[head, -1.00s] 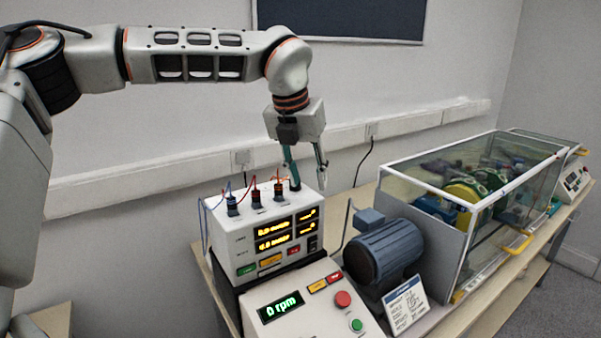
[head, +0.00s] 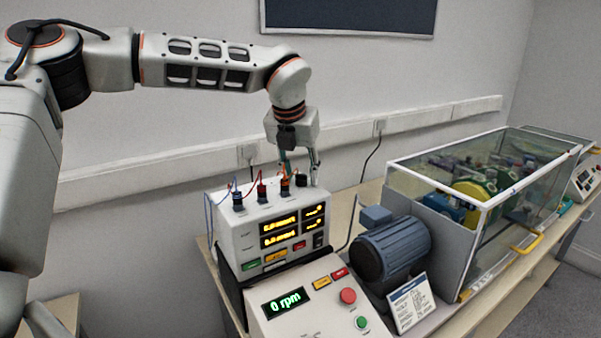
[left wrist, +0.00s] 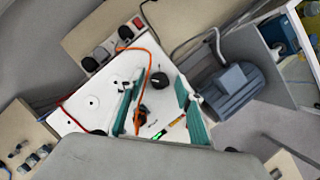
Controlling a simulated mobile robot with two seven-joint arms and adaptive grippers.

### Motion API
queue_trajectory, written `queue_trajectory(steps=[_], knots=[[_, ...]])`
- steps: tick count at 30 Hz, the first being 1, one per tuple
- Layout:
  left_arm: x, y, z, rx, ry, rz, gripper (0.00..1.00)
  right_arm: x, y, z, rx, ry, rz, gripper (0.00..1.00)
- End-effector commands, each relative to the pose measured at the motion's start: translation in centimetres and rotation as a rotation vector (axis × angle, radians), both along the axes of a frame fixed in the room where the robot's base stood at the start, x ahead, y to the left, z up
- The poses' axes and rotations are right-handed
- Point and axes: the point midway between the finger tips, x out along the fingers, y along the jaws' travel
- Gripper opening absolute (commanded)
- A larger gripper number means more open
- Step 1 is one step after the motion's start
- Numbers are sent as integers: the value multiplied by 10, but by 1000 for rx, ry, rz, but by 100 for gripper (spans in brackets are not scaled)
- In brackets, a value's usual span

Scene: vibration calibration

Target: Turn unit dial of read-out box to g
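The read-out box (head: 236,245) is a white box with amber displays, standing behind the control panel. A black round dial (head: 301,181) sits on its top at the right end, beside the plugged cables; I take it for the unit dial. My left gripper (head: 300,174) points down over that end of the box. In the left wrist view its green fingers stand apart, with the dial (left wrist: 160,80) in the gap between them. I see no clear contact with the dial. Its marks are too small to read. My right gripper is not in view.
Red, blue and orange cables rise from plugs (head: 262,190) just left of the dial. A control panel (head: 300,312) reading 0 rpm is in front. A blue-grey motor (head: 395,250) and a clear-walled enclosure (head: 470,215) stand to the right. The wall is behind.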

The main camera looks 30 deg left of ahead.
Motion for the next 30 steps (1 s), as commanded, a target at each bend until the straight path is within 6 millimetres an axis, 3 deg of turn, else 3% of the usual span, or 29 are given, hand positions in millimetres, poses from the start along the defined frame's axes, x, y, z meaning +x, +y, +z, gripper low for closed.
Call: queue_trajectory(steps=[5,9,10,20,30], knots=[[0,0,0,0,0,0,36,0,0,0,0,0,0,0],[0,0,0,0,0,0,2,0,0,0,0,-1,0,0],[0,0,0,0,0,-1,0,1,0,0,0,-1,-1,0],[0,0,1,0,0,-24,0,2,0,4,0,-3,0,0],[0,2,3,-4,-1,-215,0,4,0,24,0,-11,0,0]])
